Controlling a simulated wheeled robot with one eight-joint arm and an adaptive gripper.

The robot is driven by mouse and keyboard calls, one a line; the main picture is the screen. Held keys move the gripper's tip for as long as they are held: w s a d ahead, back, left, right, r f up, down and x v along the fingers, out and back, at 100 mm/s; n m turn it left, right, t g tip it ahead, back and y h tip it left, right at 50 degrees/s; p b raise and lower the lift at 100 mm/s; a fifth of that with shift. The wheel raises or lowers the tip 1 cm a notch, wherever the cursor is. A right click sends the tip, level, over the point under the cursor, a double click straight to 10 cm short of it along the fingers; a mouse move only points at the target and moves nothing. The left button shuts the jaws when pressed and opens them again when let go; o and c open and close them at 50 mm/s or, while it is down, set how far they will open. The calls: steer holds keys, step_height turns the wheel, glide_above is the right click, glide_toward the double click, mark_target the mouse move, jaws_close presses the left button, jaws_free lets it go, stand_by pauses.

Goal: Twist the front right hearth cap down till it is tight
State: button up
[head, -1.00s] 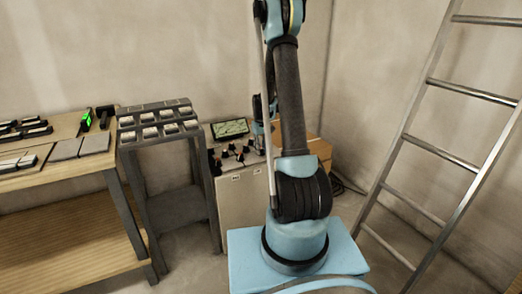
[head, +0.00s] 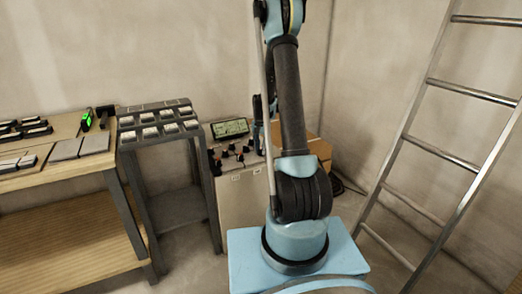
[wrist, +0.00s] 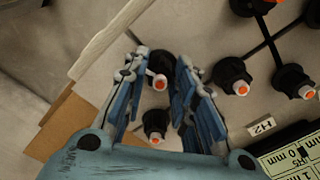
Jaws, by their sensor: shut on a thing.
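My gripper (wrist: 159,72) has its two blue fingers closed on either side of a dark cap with an orange-and-white centre, the front right hearth cap (wrist: 158,60). The wrist view is turned around, so the front right lies at its upper left. A second, similar cap (wrist: 154,122) shows between the fingers, nearer the palm, and is not gripped. In the head view my gripper (head: 259,138) is at the right edge of the pale cabinet (head: 243,200), partly behind my arm, and the held cap cannot be made out. How tight the cap sits cannot be told.
Other caps (wrist: 231,76) stand close to the right finger in the wrist view. A display (head: 230,128) stands at the cabinet's back. A cardboard box (head: 317,150) is beside it. A grey rack (head: 160,125) and workbench (head: 60,165) are left, a ladder (head: 445,150) right.

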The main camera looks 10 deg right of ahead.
steer(key=m, duration=0.7)
steer(key=shift+w, duration=0.2)
steer(key=m, duration=0.4)
steer(key=shift+m, duration=1.9)
steer(key=o, duration=1.1)
steer(key=shift+s, duration=0.1)
steer(key=shift+r, duration=0.1)
